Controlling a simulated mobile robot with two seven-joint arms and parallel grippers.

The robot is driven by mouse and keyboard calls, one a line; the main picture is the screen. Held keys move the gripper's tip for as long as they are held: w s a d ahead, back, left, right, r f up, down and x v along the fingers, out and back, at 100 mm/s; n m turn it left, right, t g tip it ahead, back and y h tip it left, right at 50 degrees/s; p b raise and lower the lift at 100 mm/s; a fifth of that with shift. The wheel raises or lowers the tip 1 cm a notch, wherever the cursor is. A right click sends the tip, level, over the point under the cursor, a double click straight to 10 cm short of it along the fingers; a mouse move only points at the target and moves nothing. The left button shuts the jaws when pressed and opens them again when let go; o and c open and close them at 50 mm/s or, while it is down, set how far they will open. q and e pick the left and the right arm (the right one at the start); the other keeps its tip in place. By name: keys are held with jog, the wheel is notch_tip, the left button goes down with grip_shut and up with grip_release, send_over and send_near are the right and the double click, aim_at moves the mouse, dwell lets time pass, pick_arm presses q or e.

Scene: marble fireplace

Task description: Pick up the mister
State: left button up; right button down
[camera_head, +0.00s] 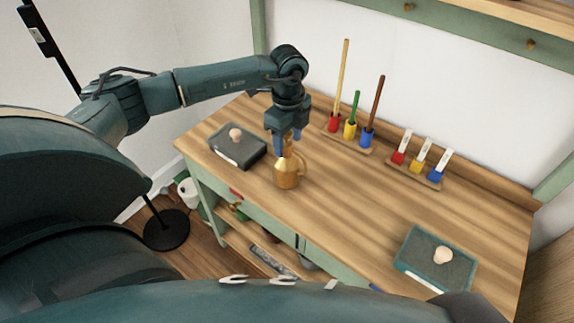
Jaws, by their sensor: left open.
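The mister (288,178) is a small brass-coloured can with a side handle. It stands upright on the wooden tabletop near the front edge, left of the middle. My left gripper (287,148) points down over it, with its fingers at the height of the mister's narrow top. The fingers are apart and hide part of that top. I cannot tell whether they touch it. My right gripper is not in view.
The wooden table (350,220) also holds a dark tray with a knob (226,151) at left and a similar one (428,266) at right. Behind stand a rack of coloured sticks (347,143) and a rack of labelled blocks (413,175). The middle right is clear.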

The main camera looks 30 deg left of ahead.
pick_arm(q)
jog(key=shift+c, duration=0.4)
grip_shut()
dwell(0.4)
